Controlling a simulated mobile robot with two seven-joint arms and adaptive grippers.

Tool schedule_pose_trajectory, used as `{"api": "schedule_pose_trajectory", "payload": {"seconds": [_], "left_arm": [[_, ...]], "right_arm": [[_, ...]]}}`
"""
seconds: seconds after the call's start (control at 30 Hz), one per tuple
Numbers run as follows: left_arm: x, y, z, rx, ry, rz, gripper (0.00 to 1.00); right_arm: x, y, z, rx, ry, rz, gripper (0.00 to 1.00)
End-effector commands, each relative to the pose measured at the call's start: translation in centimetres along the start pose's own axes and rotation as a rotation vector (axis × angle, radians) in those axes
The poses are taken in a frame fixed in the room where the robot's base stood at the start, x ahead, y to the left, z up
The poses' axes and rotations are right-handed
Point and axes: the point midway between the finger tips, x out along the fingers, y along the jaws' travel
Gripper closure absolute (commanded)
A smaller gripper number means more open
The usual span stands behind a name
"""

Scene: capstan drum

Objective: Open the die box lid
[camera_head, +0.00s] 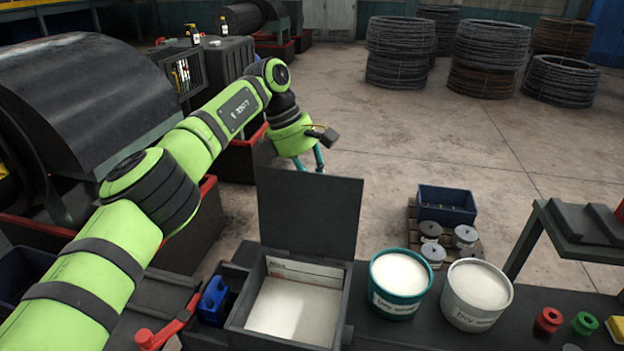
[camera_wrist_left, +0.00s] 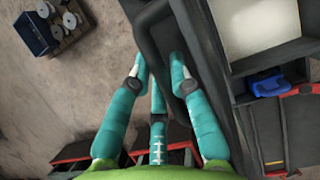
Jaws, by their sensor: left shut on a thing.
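The die box (camera_head: 340,318) is a dark box on the bench, with a pale inside and a label at its back wall. Its dark lid (camera_head: 310,215) stands upright at the box's back edge, open. My left gripper (camera_head: 309,163) is behind the lid's top edge, its fingertips partly hidden there. In the left wrist view, the teal fingers of the gripper (camera_wrist_left: 158,82) are closed around a dark bar on the lid (camera_wrist_left: 205,75), seen nearly edge-on. The box's pale inside (camera_wrist_left: 260,38) shows to the right. My right gripper is not in view.
A pallet with a blue crate (camera_head: 447,203) is on the floor behind.

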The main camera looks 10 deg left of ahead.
Motion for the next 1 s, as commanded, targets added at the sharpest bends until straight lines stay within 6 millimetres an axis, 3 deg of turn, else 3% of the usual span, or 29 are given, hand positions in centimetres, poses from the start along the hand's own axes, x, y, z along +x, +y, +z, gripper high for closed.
{"api": "schedule_pose_trajectory", "payload": {"seconds": [0.03, 0.73, 0.77, 0.8, 1.0], "left_arm": [[0.71, 0.3, -0.54, -0.005, 0.01, 0.009, 1.0], [0.71, 0.3, -0.54, -0.005, 0.01, 0.009, 1.0], [0.71, 0.29, -0.54, -0.005, 0.011, 0.009, 0.71], [0.71, 0.31, -0.54, -0.005, 0.01, 0.01, 0.68], [0.5, 0.26, -0.36, -0.004, 0.006, 0.009, 0.68]], "right_arm": [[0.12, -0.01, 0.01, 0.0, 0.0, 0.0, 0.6], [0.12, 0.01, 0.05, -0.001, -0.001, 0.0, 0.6], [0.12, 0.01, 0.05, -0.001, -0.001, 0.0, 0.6], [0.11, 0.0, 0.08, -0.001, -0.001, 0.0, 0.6], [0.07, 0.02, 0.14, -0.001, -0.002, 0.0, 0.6]]}}
